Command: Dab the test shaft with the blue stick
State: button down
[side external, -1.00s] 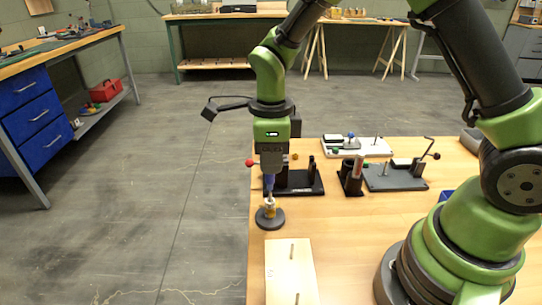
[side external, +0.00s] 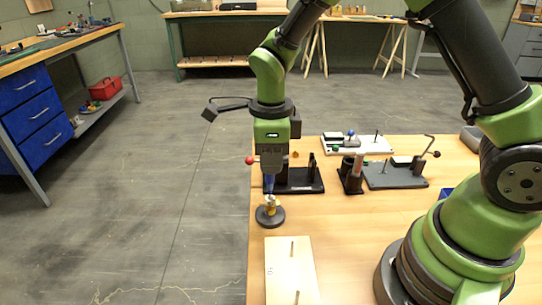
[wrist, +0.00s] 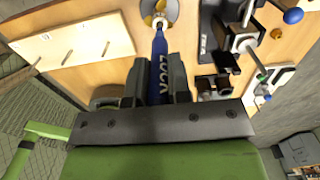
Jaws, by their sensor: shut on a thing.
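My gripper (wrist: 158,78) is shut on a blue stick (wrist: 159,62) with white lettering. In the side view, my gripper (side external: 270,172) points down and the stick (side external: 269,184) hangs nearly upright below it. The stick's lower end is at a small brass-and-white piece (side external: 270,204) standing on a round dark base (side external: 270,218). This piece, which may be the test shaft, is also at the top of the wrist view (wrist: 160,10), partly cut off. I cannot tell whether the tip touches it.
A pale board (side external: 287,270) with thin pins lies in front. Behind are a black fixture (side external: 302,182), a dark holder (side external: 351,177) with a light-coloured tube, a grey fixture (side external: 397,177) with a crank and a white tray (side external: 365,146). The table's left edge is close to the round base.

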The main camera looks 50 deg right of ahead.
dwell(0.5)
jog(key=shift+r, duration=2.55)
